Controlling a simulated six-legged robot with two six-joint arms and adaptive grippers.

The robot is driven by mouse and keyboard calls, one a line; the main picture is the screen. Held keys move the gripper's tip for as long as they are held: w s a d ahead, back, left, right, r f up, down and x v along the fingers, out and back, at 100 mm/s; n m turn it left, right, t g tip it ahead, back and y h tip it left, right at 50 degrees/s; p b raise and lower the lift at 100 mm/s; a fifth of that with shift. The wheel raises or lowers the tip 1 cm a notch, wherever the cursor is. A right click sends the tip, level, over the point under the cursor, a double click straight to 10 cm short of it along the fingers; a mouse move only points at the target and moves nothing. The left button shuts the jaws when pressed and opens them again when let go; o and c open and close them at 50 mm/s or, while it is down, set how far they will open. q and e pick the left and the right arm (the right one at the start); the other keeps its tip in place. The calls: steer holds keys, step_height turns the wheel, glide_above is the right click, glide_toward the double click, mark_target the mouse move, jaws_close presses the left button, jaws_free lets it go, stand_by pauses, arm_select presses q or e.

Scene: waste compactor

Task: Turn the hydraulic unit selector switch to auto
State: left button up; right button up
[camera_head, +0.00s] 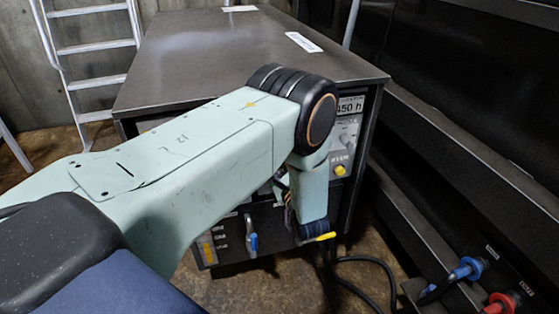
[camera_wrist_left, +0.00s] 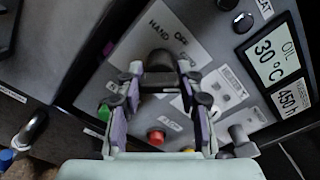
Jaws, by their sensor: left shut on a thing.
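The hydraulic unit (camera_head: 250,40) is a dark metal cabinet with a control panel on its front face. My left gripper (camera_wrist_left: 161,80), with purple pads, is shut on the switch, one finger on each side. The knob's exact pointing direction is hard to tell. In the head view my left arm covers the switch and most of the gripper. My right gripper is not in view.
The panel has an oil display (camera_wrist_left: 271,50) reading 30 °C, an hours display (camera_wrist_left: 289,97) reading 450 h, a red button (camera_wrist_left: 156,137) and a green button (camera_wrist_left: 104,112). A blue-handled valve (camera_head: 251,240) is low on the cabinet. A ladder (camera_head: 95,50) stands behind left; dark machinery (camera_head: 470,120) borders the right.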

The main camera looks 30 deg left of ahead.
arm_select(q)
steer(key=shift+f, duration=0.1)
stand_by(0.4)
steer(key=o, duration=1.2)
steer(key=shift+d, duration=0.1)
steer(key=v, duration=1.2)
